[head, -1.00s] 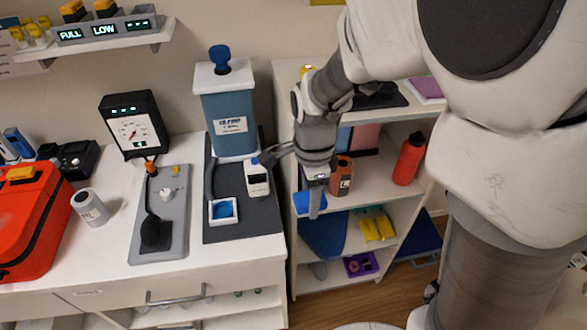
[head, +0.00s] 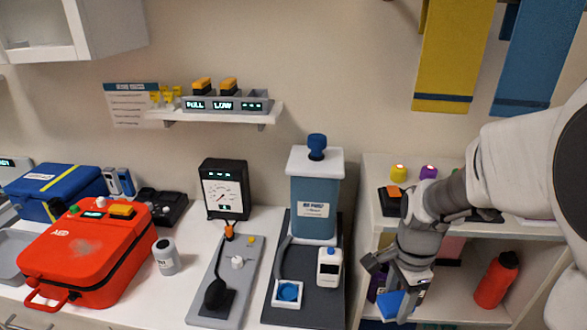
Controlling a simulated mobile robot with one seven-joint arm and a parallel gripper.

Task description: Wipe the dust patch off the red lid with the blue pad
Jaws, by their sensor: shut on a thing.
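The red AED case (head: 130,262) stands on the counter at the left, shut, with its red lid (head: 120,235) facing up. A greyish dust patch (head: 84,247) lies on the left part of the lid. My gripper (head: 392,285) is at the right, in front of the white shelf unit and far from the case. It is shut on the blue pad (head: 396,306), which hangs below the fingers. The pad's upper part is hidden by the fingers.
Between my gripper and the case stand a blue pump tank (head: 316,205), a white device (head: 329,267), a grey board with a black bulb (head: 216,294), a black gauge (head: 225,190) and a grey cylinder (head: 166,257). A blue case (head: 55,190) sits behind the red one.

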